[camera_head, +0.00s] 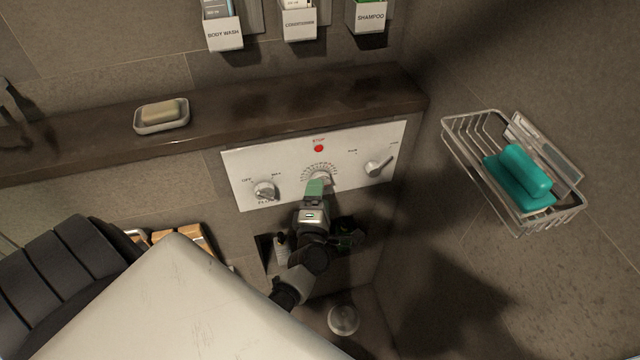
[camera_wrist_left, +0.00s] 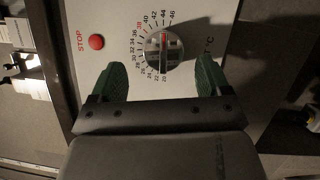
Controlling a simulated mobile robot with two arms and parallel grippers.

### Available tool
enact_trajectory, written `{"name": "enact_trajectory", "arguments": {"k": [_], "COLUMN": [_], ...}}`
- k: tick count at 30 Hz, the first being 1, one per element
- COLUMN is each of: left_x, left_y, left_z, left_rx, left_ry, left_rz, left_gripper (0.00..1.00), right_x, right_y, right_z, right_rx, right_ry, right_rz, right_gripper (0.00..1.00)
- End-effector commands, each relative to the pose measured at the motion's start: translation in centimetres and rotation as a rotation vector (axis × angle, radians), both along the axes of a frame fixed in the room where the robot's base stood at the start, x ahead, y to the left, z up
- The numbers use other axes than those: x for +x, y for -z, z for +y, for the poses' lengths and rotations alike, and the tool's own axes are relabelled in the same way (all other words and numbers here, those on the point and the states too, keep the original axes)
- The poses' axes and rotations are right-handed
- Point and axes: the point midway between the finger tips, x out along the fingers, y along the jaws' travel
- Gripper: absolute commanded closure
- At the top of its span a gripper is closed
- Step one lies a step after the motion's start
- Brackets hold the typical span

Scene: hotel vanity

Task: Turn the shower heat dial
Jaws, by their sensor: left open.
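The shower heat dial (camera_wrist_left: 163,47) is a round chrome knob with a red mark, set inside a printed number scale on a white panel (camera_head: 238,165). In the wrist view the red mark is on the upper part of the knob, towards the higher numbers. In the head view the dial (camera_head: 321,177) is partly hidden by my left gripper (camera_head: 315,186). My left gripper is open, with green fingertips on either side of the dial (camera_wrist_left: 160,80), a little below it in the wrist view. I cannot tell whether they touch it. My right gripper is not in view.
A red STOP button (camera_head: 319,148) sits above the dial. A flow knob (camera_head: 265,190) is to its left and another knob (camera_head: 378,167) to its right. A ledge (camera_head: 240,108) with a soap dish (camera_head: 162,117) runs above. A wire basket (camera_head: 470,150) hangs at the right.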

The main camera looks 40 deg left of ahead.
Motion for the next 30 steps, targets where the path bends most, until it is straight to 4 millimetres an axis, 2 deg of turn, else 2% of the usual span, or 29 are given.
{"name": "enact_trajectory", "arguments": {"k": [3, 10, 15, 30], "left_x": [-2.4, -5.5, -6.2, -6.1], "left_y": [0.4, 0.4, 0.3, 0.3], "left_z": [-1.2, -2.7, -3.0, -3.0], "left_rx": [-0.002, 0.0, 0.001, 0.002], "left_ry": [-0.002, -0.003, -0.005, -0.004], "left_rz": [0.002, -0.001, -0.003, -0.002], "left_gripper": [0.22, 0.22, 0.22, 0.22], "right_x": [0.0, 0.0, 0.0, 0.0], "right_y": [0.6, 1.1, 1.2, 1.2], "right_z": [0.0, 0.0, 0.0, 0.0], "right_rx": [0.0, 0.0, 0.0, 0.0], "right_ry": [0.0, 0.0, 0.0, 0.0], "right_rz": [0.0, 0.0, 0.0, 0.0], "right_gripper": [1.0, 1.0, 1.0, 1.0]}}
